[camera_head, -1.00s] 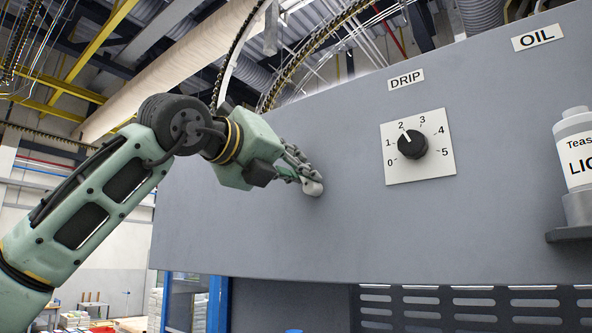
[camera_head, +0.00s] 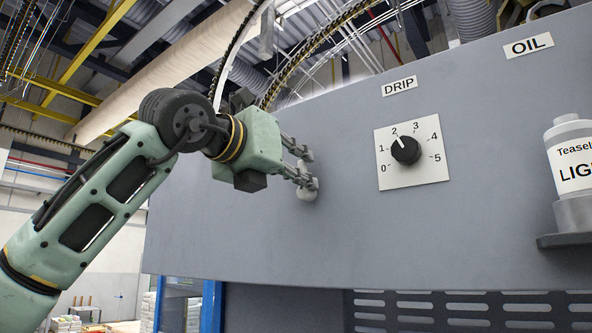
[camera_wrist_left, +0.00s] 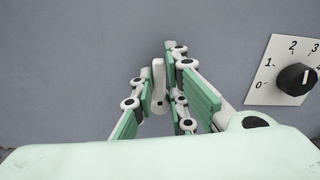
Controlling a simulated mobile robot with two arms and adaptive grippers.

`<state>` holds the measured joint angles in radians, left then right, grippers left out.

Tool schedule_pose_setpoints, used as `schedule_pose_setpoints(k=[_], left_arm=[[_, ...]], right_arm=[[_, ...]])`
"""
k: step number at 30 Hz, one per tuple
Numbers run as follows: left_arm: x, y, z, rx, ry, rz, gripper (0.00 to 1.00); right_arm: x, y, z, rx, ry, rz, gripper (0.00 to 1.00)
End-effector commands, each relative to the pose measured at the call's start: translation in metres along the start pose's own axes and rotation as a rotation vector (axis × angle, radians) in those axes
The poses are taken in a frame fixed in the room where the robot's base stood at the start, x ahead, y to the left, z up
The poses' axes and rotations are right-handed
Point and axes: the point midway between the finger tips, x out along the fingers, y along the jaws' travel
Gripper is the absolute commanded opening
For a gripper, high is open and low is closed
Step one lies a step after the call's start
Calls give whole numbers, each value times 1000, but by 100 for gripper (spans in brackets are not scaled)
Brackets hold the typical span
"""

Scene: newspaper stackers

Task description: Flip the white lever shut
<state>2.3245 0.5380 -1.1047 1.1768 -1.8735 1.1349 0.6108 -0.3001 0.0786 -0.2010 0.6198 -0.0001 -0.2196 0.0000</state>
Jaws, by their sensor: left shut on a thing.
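The white lever (camera_wrist_left: 158,78) is on the grey machine panel. In the left wrist view it stands about upright between the fingers of my left gripper (camera_wrist_left: 157,84). In the head view the lever's rounded white lower end (camera_head: 307,194) shows just below the lower finger, and the fingers hide part of the rest. My left gripper (camera_head: 309,168) is at the panel, left of the dial, with its fingers closed on the lever. My right gripper is in neither view.
A black dial on a white plate (camera_head: 413,170), marked 0 to 5, sits right of the lever under a DRIP label (camera_head: 400,86). A white bottle (camera_head: 573,165) stands on a dark shelf (camera_head: 575,238) at the far right. The panel around the lever is clear.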

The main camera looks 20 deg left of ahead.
Motion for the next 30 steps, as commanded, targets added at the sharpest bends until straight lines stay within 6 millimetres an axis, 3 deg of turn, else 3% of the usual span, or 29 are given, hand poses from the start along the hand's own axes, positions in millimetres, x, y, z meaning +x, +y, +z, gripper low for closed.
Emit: schedule_pose_setpoints(k=[12,26,27,30], left_arm=[[1,-3,-1,169,3,7,0],[1,-4,-1,186,2,7,0],[1,-4,-1,186,2,7,17],[1,-4,-1,185,1,6,26]], right_arm=[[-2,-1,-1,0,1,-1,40],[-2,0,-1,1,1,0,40],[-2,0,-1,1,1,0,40],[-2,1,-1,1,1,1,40]])
